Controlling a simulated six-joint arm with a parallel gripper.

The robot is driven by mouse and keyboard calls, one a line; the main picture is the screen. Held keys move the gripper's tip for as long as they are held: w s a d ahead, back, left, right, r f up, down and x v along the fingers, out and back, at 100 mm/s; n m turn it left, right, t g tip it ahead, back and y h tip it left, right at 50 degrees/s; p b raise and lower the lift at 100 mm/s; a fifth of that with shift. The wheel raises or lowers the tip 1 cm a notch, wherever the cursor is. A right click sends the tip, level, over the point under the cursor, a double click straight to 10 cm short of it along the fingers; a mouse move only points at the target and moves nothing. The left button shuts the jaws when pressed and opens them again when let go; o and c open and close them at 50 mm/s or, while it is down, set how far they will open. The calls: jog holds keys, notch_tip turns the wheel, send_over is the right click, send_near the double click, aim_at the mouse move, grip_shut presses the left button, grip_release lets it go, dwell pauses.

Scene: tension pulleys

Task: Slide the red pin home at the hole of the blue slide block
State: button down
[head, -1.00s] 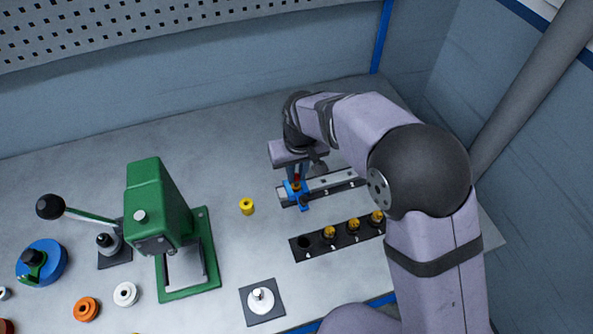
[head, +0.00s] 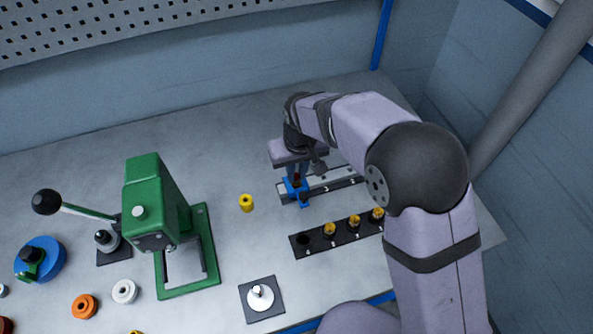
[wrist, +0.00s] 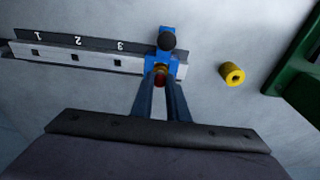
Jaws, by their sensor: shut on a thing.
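The blue slide block (head: 294,190) sits at the left end of a silver rail (head: 325,185) in the head view. The block (wrist: 167,50) is at the top centre of the wrist view, with a black knob (wrist: 167,41) on it. My gripper (wrist: 160,88) is shut on the red pin (wrist: 160,80), directly over the block. The pin looks upright, and a yellow-orange ring shows at its lower end against the block. The hole is hidden under the pin, so its depth cannot be told. My gripper (head: 297,177) partly hides the pin in the head view.
The rail's dark strip is numbered 1 to 3. A yellow cylinder (head: 246,203) stands left of the block. A black holder (head: 315,240) with yellow-topped pieces lies in front. A green press (head: 165,225) stands further left. Bare table separates them.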

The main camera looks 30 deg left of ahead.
jog(key=shift+f, duration=0.3)
dwell(0.5)
jog(key=c, duration=1.6)
grip_release()
jog(key=shift+c, duration=0.2)
jog(key=shift+r, duration=0.1)
notch_tip(320, 180, up, 7)
jog(key=b, duration=0.2)
jog(key=shift+s+d, duration=0.4)
